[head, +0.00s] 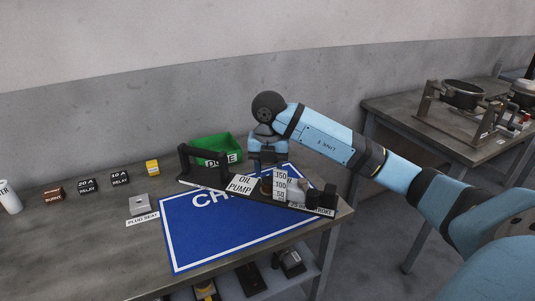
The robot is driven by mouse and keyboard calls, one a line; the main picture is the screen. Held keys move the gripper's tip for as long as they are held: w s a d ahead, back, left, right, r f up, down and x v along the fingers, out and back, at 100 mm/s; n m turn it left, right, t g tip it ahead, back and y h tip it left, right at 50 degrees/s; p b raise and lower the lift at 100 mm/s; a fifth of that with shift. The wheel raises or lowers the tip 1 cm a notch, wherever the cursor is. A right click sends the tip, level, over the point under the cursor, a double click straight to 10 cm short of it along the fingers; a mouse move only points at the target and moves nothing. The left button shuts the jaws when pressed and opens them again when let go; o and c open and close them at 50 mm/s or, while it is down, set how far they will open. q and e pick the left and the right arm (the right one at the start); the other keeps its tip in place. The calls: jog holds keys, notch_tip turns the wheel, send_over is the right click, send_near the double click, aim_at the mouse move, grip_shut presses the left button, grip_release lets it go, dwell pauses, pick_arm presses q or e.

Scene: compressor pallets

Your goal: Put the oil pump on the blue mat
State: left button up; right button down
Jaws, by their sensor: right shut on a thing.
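The blue mat (205,238) with a white border and white letters lies on the grey workbench, partly covered at its back right. Across that edge stands a dark fixture (188,160) with an "OIL PUMP" sign (242,184) and a scale marked 150, 100, 50 (280,185). My right gripper (268,168) points down just behind the sign and scale. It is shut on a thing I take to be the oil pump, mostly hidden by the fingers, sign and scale. I cannot tell whether it still touches the fixture. My left gripper is out of view.
A green bin (212,146) stands behind the fixture. Small labelled blocks, a yellow block (152,167) and a metal plug seat (139,204) sit left of the mat. A second table (400,115) with a pot (462,94) is at right. The bench's front left is clear.

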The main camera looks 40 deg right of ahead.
aim_at(269, 196)
notch_tip(269, 196, down, 6)
jog(key=shift+r, duration=0.1)
jog(key=shift+f+b, duration=0.4)
jog(key=shift+f, duration=1.55)
jog(key=shift+f, duration=0.1)
jog(key=c, duration=0.6)
grip_release()
jog(key=shift+f, duration=0.1)
